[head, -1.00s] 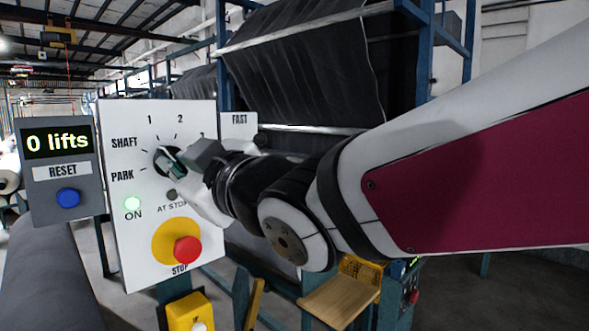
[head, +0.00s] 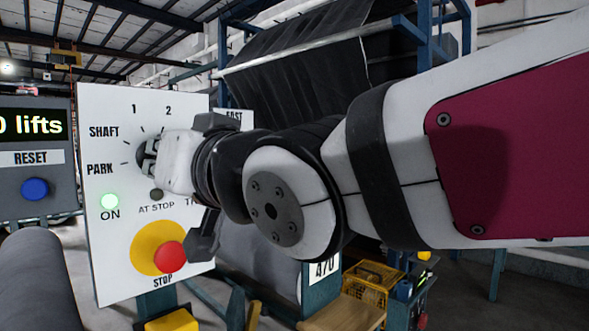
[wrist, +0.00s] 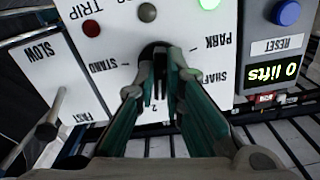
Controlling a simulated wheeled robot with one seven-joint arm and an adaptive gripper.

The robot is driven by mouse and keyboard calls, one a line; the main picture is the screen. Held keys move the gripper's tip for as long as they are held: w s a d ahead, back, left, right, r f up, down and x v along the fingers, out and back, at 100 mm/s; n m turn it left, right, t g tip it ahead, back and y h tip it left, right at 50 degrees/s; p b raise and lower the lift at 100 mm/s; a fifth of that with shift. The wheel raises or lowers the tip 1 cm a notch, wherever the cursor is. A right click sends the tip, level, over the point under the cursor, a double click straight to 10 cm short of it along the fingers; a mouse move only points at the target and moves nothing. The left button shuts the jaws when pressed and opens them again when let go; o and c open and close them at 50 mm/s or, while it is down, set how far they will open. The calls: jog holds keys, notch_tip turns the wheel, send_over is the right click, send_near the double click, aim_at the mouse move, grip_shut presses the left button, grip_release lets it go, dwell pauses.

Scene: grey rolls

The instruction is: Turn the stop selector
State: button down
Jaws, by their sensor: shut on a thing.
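The stop selector is a dark round knob on the white panel (head: 105,240), ringed by tick marks and labels such as SHAFT, PARK, 1 and 2. In the head view my gripper (head: 150,157) covers most of it. In the wrist view the selector (wrist: 158,52) shows as a dark shape between the fingertips, with the panel upside down. My gripper (wrist: 160,72) is shut on the selector, its green-sided fingers on either side. The pointer's exact setting is hidden.
Below the selector are a green-lit ON lamp (head: 110,201), a dark AT STOP lamp (head: 156,194) and a red STOP button (head: 170,256) on yellow. A counter box with a blue RESET button (head: 34,189) stands left. A SLOW–FAST lever (wrist: 45,131) shows in the wrist view.

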jog(key=shift+f+m+b, duration=0.1)
jog(key=shift+m+b, duration=0.25)
jog(key=shift+m, duration=0.15)
jog(key=c, duration=1.7)
grip_release()
jog(key=v, duration=1.2)
